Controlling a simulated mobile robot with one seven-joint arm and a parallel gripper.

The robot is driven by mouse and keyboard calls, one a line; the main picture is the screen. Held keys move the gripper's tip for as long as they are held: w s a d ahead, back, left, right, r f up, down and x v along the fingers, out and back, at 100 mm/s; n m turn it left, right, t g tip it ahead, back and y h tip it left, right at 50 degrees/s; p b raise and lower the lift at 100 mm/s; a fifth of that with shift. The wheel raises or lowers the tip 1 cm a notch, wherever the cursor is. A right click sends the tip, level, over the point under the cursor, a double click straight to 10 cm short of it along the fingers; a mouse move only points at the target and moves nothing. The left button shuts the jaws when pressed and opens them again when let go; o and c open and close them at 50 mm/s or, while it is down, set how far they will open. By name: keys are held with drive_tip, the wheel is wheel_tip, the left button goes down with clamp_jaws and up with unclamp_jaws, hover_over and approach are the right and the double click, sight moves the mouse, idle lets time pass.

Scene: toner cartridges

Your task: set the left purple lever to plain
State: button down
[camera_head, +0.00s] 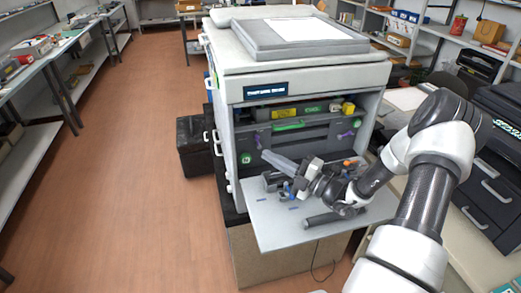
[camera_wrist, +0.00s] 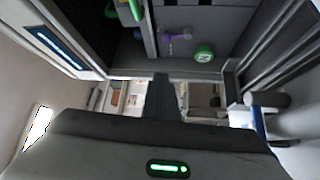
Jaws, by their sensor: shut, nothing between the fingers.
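The left purple lever (camera_head: 259,140) is on the dark front panel inside the open grey printer (camera_head: 305,76). It looks roughly upright there, small in the picture, and its setting marks cannot be read. In the wrist view the purple lever (camera_wrist: 178,36) shows near the top, beside a round green knob (camera_wrist: 204,54). My gripper (camera_head: 268,156) is shut and empty, pointing up and left toward the panel, below and right of the lever. In the wrist view its dark fingers (camera_wrist: 161,80) stand together, apart from the lever.
A second purple lever (camera_head: 345,135) is at the panel's right. A green handle (camera_head: 288,125) lies between them. The lowered grey cover (camera_head: 275,232) beneath my gripper carries a dark cylinder (camera_head: 322,218) and small blue and orange parts.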

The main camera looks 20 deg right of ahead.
drive_tip(key=v, duration=0.5)
drive_tip(key=shift+r, duration=0.15)
